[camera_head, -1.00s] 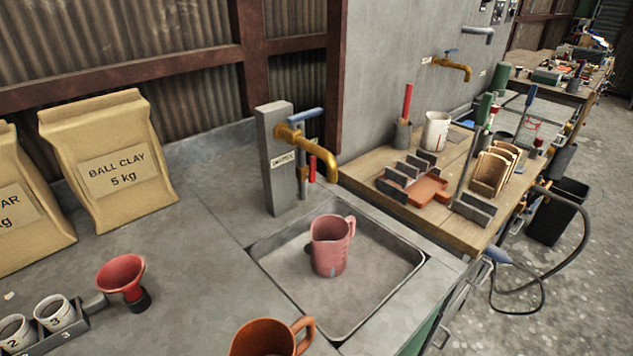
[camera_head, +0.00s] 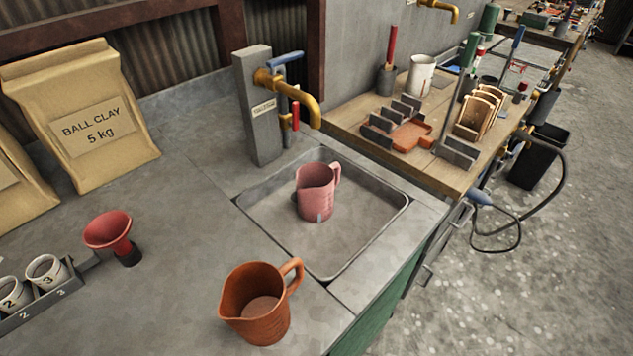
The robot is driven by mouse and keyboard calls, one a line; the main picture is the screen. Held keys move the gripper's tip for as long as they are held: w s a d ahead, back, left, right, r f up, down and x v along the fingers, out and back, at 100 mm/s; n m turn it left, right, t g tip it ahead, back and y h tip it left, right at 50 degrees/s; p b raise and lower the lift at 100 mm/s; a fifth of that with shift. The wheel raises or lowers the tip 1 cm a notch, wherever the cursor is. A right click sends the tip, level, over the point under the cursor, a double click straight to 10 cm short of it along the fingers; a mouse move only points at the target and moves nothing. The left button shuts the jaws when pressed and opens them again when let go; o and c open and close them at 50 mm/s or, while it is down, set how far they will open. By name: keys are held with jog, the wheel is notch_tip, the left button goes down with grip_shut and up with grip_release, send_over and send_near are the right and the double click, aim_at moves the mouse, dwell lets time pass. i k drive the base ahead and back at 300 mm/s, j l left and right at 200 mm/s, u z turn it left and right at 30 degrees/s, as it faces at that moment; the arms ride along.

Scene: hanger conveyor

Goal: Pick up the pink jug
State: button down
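The pink jug (camera_head: 316,193) stands upright in the shallow grey sink (camera_head: 345,262) in the head view. Its handle points to the upper right, and its spout side faces left. It is in front of the brass tap (camera_head: 292,93), whose outlet is above and slightly behind it. Nothing is touching the jug from above. My gripper is not in view.
An orange-brown jug (camera_head: 262,318) stands on the counter in front of the sink. A red funnel (camera_head: 109,229), a rack of numbered cups (camera_head: 45,271) and a ball clay bag (camera_head: 88,125) are left. A wooden bench (camera_head: 455,177) adjoins on the right.

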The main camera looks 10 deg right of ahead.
aim_at(315, 183)
jog(key=i+l+u, duration=0.1)
jog(key=u, duration=0.3)
jog(key=l+u, duration=0.8)
jog(key=l, duration=1.4)
